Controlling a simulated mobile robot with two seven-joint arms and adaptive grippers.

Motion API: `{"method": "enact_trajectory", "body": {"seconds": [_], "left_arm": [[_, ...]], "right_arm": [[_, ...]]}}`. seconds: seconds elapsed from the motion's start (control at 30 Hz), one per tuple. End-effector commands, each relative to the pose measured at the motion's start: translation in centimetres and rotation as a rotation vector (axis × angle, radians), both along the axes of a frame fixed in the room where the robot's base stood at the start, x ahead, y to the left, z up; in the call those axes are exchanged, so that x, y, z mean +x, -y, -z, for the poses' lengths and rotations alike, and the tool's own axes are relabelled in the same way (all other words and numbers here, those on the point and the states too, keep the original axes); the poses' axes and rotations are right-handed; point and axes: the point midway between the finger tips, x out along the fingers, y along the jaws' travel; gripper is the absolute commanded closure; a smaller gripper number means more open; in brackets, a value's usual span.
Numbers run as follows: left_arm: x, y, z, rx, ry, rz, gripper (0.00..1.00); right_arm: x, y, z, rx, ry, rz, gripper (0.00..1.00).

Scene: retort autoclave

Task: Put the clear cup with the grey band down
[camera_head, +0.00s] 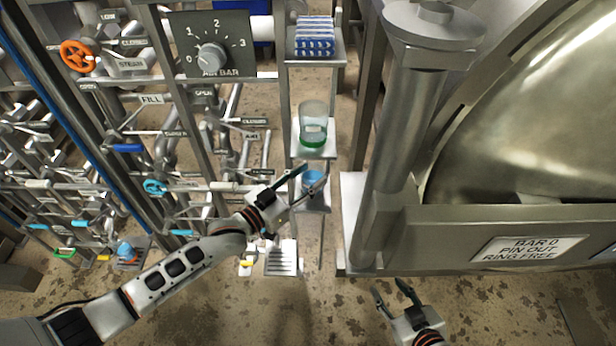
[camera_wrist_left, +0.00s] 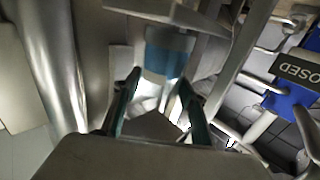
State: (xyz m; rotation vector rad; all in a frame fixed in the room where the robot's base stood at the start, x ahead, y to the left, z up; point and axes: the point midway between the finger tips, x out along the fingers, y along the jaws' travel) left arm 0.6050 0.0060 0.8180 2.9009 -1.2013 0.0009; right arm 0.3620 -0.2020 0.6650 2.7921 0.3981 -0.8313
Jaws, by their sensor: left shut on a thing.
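My left gripper (camera_head: 305,181) is at the narrow shelf stand, fingers apart around a clear cup with a blue band (camera_head: 313,176). In the left wrist view the blue band (camera_wrist_left: 168,53) shows just beyond the fingertips (camera_wrist_left: 158,80), with the clear part between the fingers. The band looks blue, not grey; I make out no grey-banded cup. The cup is close to a shelf plate; I cannot tell whether it touches. My right gripper (camera_head: 391,289) is open and empty at the lower middle.
A clear cup with a green band (camera_head: 313,127) stands on the shelf above. Blue-and-white packs (camera_head: 315,37) lie on the top shelf. Pipes and valves, with an orange handwheel (camera_head: 78,55), crowd the left. The large metal vessel (camera_head: 530,110) blocks the right.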

Motion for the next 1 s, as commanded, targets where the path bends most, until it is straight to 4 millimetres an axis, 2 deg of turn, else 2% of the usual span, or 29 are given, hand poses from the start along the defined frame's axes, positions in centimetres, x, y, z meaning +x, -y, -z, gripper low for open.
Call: {"method": "enact_trajectory", "body": {"seconds": [0.13, 0.17, 0.2, 0.67, 1.0], "left_arm": [[0.0, 0.0, 0.5, -0.001, 0.000, 0.000, 0.86], [0.0, 0.0, 0.5, 0.001, -0.001, 0.000, 0.54], [0.0, 0.0, 0.4, 0.001, -0.001, 0.000, 0.43], [-0.1, -0.1, -0.2, 0.001, -0.001, 0.000, 0.42], [-4.7, -4.7, 0.1, 0.002, -0.002, 0.000, 0.42]], "right_arm": [[-0.1, 0.0, 0.4, -0.001, -0.002, 0.000, 0.61], [-0.1, 0.0, 0.3, -0.001, -0.002, 0.000, 0.61], [-0.1, 0.0, 0.3, -0.001, -0.002, 0.000, 0.61], [0.0, 0.0, -0.1, 0.000, 0.000, 0.000, 0.61], [0.0, 0.0, -0.4, -0.001, 0.001, 0.000, 0.61]]}}
